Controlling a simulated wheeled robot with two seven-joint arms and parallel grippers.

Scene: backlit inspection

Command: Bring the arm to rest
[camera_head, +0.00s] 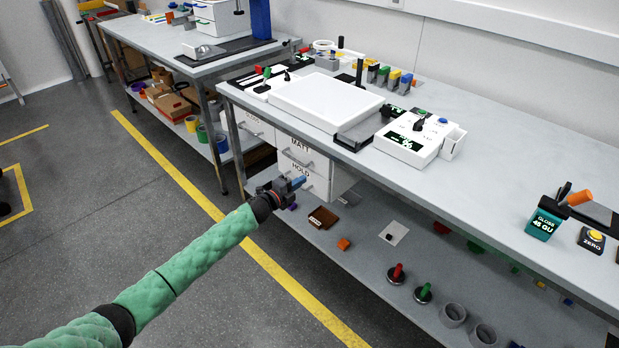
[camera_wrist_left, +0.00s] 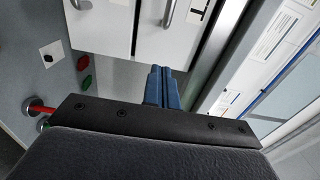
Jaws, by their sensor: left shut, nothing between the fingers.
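My left arm (camera_head: 190,258), in a green quilted sleeve, reaches in from the lower left of the head view. Its gripper (camera_head: 298,183) is in front of the workbench, below the level of the top, near the white drawers. The blue fingers are shut with nothing between them; they also show together in the left wrist view (camera_wrist_left: 163,86). In that view the white drawer fronts (camera_wrist_left: 150,25) with metal handles lie beyond the fingertips. I cannot tell the exact gap to them. My right gripper is not in view.
The workbench (camera_head: 500,150) carries a white light panel (camera_head: 325,100), a control box (camera_head: 412,138) and a teal gloss meter (camera_head: 545,218). Its lower shelf (camera_head: 370,270) holds red and green handled pieces and grey cups. A second bench (camera_head: 150,38) stands behind left. The floor at left is open.

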